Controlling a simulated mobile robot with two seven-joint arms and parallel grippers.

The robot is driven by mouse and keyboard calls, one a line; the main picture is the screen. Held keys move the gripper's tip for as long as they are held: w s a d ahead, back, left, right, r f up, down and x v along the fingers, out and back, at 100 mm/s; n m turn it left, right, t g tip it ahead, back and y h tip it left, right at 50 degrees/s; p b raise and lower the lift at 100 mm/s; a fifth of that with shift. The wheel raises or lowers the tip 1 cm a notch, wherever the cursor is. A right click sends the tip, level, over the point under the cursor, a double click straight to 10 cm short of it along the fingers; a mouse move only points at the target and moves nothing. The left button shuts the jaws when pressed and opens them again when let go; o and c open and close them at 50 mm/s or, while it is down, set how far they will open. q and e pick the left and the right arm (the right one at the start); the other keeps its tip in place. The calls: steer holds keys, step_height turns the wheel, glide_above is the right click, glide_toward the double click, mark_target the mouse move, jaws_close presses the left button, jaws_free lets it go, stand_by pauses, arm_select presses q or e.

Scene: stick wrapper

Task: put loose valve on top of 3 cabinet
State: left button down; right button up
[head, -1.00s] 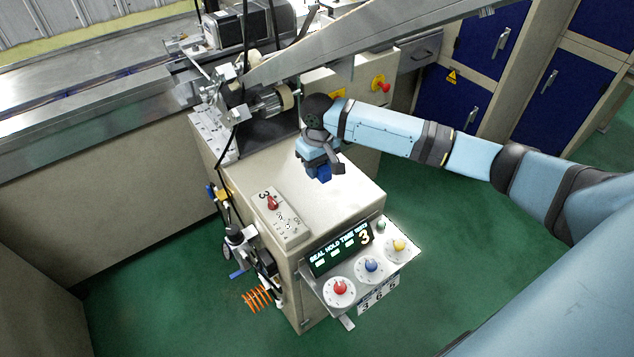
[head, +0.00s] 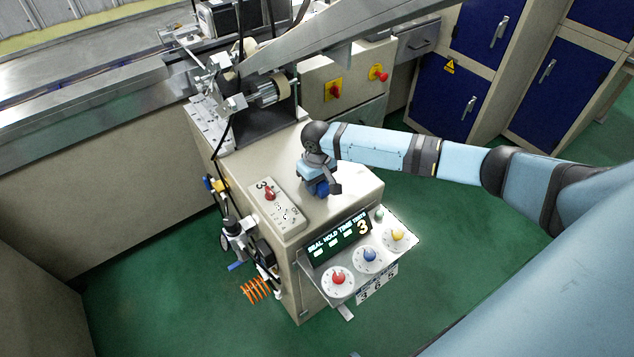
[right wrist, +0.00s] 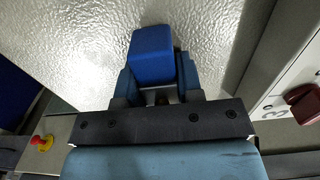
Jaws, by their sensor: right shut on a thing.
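The loose valve is a blue block-shaped piece (right wrist: 152,58), held between the fingers of my right gripper (right wrist: 152,90) in the right wrist view. In the head view the right gripper (head: 322,184) is over the top of the cabinet marked 3 (head: 345,193), and only a little of the blue piece shows below it. I cannot tell whether the piece touches the cabinet top. The cabinet's pale top (right wrist: 75,50) lies behind the piece in the right wrist view. My left gripper is not in view.
A switch box with a red knob (head: 276,205) sits on the cabinet top, left of the gripper. A control panel with a display and dials (head: 368,255) juts from the front. Rollers and a slanted metal beam (head: 345,42) stand behind. Green floor (head: 440,225) is clear at right.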

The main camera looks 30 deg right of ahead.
steer(key=o, duration=1)
step_height(320, 180, up, 12)
steer(key=shift+r+p, duration=0.1)
steer(key=shift+p, duration=0.3)
